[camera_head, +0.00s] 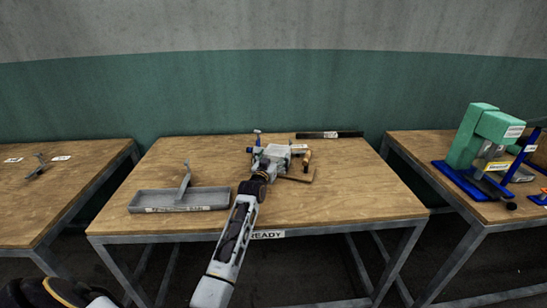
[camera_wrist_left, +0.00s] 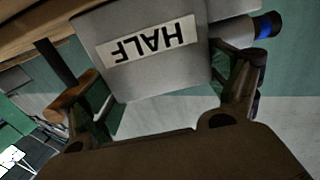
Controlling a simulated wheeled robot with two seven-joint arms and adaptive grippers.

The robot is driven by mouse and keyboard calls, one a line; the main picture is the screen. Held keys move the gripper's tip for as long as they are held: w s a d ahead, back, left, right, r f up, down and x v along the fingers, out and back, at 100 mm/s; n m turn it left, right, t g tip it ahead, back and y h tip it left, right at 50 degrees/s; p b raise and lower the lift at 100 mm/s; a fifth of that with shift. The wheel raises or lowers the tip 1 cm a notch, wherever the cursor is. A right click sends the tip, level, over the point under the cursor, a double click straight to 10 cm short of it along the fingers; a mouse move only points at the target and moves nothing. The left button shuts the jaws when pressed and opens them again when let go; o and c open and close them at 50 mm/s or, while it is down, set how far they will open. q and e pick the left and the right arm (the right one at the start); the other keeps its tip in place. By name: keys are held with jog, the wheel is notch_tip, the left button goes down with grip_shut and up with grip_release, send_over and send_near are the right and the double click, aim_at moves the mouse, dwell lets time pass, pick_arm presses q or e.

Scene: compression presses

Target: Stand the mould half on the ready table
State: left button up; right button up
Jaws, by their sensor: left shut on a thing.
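The mould half (camera_head: 272,155) is a grey block with metal fittings over the back middle of the ready table (camera_head: 345,196). In the left wrist view, the mould half (camera_wrist_left: 150,70) fills the upper middle, and its "HALF" label reads upside down. My left gripper (camera_head: 266,168) is shut on it, with a finger on either side in the wrist view (camera_wrist_left: 165,95). A blue-banded cylindrical end sticks out beside it in the wrist view. The gripper and arm hide its near lower side, so I cannot tell whether it touches the table. My right gripper is not in view.
A grey labelled tray (camera_head: 150,208) with an upright bracket (camera_head: 184,180) stands left on the ready table. A black strip (camera_head: 345,134) lies behind. A green press (camera_head: 470,135) stands on the right table.

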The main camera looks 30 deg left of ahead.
pick_arm(q)
jog(key=shift+r, duration=0.3)
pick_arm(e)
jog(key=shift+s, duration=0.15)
pick_arm(q)
jog(key=o, duration=1.6)
jog(key=shift+f, duration=0.3)
jog(key=shift+s, duration=0.1)
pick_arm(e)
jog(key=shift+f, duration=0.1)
